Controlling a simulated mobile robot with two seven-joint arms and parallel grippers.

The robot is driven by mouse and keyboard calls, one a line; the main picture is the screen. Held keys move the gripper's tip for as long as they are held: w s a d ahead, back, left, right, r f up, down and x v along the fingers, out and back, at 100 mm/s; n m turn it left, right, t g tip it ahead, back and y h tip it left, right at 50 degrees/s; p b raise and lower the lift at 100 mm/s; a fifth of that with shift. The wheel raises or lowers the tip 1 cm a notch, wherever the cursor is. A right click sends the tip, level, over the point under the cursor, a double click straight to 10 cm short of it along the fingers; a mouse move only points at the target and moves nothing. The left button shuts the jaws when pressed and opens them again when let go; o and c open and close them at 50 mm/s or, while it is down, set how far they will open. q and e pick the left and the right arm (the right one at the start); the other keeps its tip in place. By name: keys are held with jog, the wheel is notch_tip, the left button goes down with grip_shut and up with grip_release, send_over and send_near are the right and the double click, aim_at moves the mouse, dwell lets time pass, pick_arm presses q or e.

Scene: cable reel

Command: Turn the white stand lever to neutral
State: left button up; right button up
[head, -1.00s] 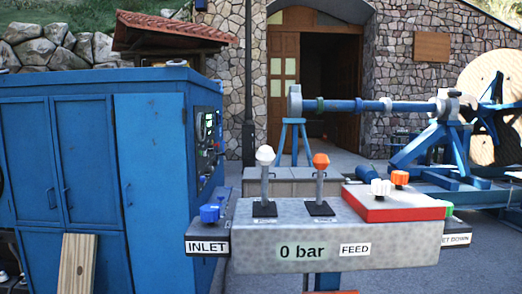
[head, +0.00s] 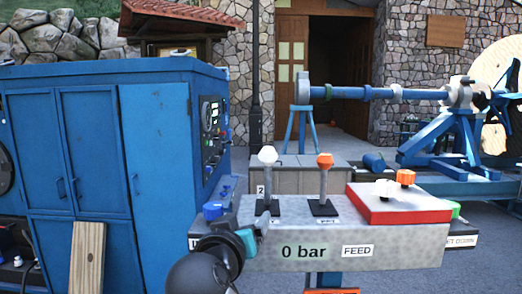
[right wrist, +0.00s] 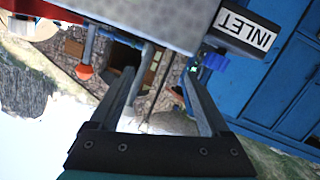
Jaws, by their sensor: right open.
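The white stand lever (head: 268,156) stands about upright on the left of the grey control box (head: 330,240), with a white knob on a grey shaft. An orange-knobbed lever (head: 324,161) stands to its right, also upright. My right gripper (head: 258,227) is in front of the box's left end, below the white lever's base in the head view, and covers most of the INLET label. In the right wrist view, my gripper (right wrist: 162,80) is open, and a grey shaft (right wrist: 148,56) shows between its fingers; its knob cannot be made out. My left gripper is not in view.
A blue cabinet (head: 90,150) stands close on the left. A blue reel stand (head: 435,145) is behind. Space above the levers is clear.

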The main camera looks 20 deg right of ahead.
aim_at(272, 153)
jog(key=s+r+m+t+h, duration=0.1)
jog(key=s+r+m+h, duration=0.15)
jog(key=r, duration=0.85)
jog(key=p+x, duration=0.1)
jog(key=x, duration=1.3)
jog(key=shift+d+f+m+p, duration=0.15)
jog(key=shift+d+m+p, duration=0.15)
jog(key=shift+m+p, duration=0.1)
jog(key=shift+w+y, duration=0.1)
jog(key=shift+y, duration=0.15)
jog(key=shift+c, duration=0.2)
grip_shut()
